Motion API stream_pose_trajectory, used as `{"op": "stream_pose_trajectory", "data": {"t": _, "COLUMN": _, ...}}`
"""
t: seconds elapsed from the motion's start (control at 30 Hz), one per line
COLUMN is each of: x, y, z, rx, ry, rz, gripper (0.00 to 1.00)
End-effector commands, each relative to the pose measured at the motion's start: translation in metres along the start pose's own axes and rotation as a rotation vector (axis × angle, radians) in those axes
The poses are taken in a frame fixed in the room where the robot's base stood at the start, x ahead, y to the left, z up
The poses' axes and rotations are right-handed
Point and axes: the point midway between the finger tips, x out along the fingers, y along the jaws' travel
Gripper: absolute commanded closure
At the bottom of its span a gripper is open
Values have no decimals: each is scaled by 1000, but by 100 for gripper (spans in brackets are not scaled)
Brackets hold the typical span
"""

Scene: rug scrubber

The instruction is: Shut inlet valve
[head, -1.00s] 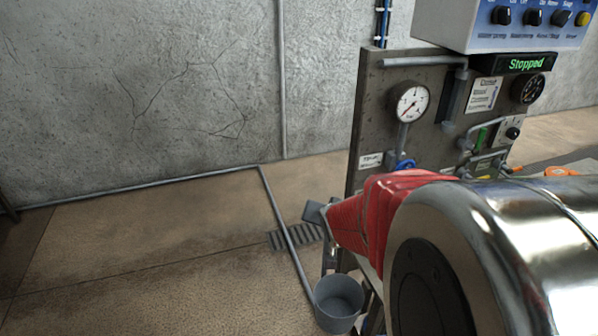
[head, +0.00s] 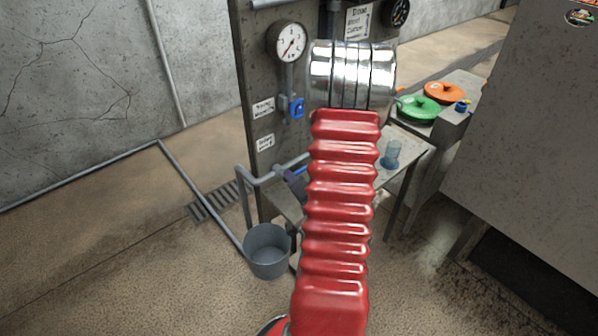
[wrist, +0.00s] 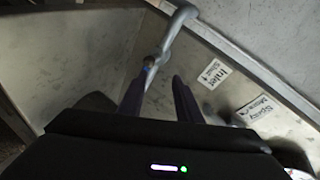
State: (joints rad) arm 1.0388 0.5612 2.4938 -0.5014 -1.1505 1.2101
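The inlet valve sits on the grey pipe (head: 262,181) low on the panel, below the "Inlet" label (head: 265,142). A blue piece that looks like its handle (head: 303,169) shows partly behind my red arm. My gripper (head: 288,180) is dark and close to this pipe in the head view. In the wrist view my gripper (wrist: 163,76) has its two fingers apart, with a gap between them. The bent pipe (wrist: 172,35) runs down to the left fingertip, where a small blue spot shows. I cannot tell whether the finger touches it. The "Inlet" label also shows there (wrist: 214,73).
A blue valve (head: 297,107) and a pressure gauge (head: 288,42) are higher on the panel. A grey bucket (head: 267,252) stands on the floor below. A small table (head: 405,150) with a cup is to the right. Green (head: 418,108) and orange (head: 444,92) discs lie behind it.

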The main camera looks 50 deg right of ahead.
Motion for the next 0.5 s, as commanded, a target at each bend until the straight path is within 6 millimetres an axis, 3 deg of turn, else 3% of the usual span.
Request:
{"op": "stream_pose_trajectory", "data": {"t": 0.03, "x": -3, "y": 14, "z": -5, "rx": 54, "ry": 16, "rz": -10, "gripper": 68}}
{"op": "stream_pose_trajectory", "data": {"t": 0.2, "x": -16, "y": 42, "z": -18, "rx": 222, "ry": 66, "rz": -79, "gripper": 68}}
{"op": "stream_pose_trajectory", "data": {"t": 0.5, "x": -29, "y": 58, "z": -28, "rx": 349, "ry": 104, "rz": -143, "gripper": 68}}
